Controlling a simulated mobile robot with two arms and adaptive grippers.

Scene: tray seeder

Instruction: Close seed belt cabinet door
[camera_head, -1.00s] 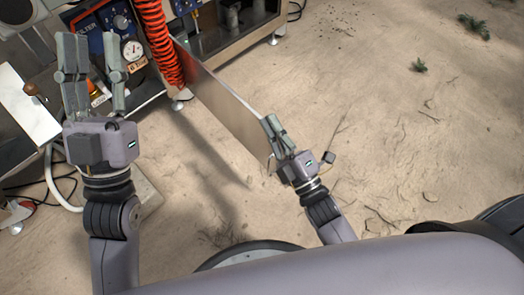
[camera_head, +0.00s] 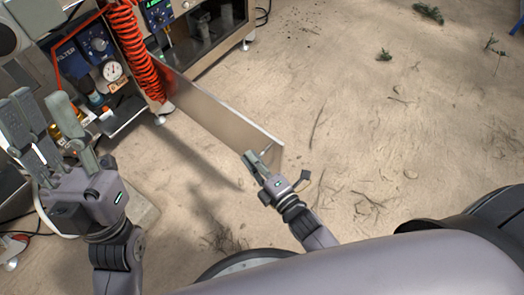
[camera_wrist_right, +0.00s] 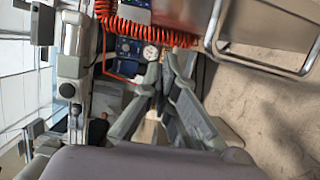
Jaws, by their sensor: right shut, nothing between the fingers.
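The cabinet door (camera_head: 215,118) is a flat metal panel that stands open, reaching out from the machine over the floor. In the right wrist view a metal panel with a bar-like handle (camera_wrist_right: 262,58) shows at the upper right. My right gripper (camera_head: 254,162) is shut and empty, close to the near side of the door's free end; I cannot tell whether it touches. Its fingers also show in the right wrist view (camera_wrist_right: 165,85). My left gripper (camera_head: 50,125) is open and empty at the left, in front of the machine's instruments.
A red coiled hose (camera_head: 135,50) hangs beside the door's hinge end. A blue filter panel (camera_head: 92,40) and a round gauge (camera_head: 112,70) sit to its left. The sandy floor right of the door is mostly clear, with small plants (camera_head: 428,12) farther off.

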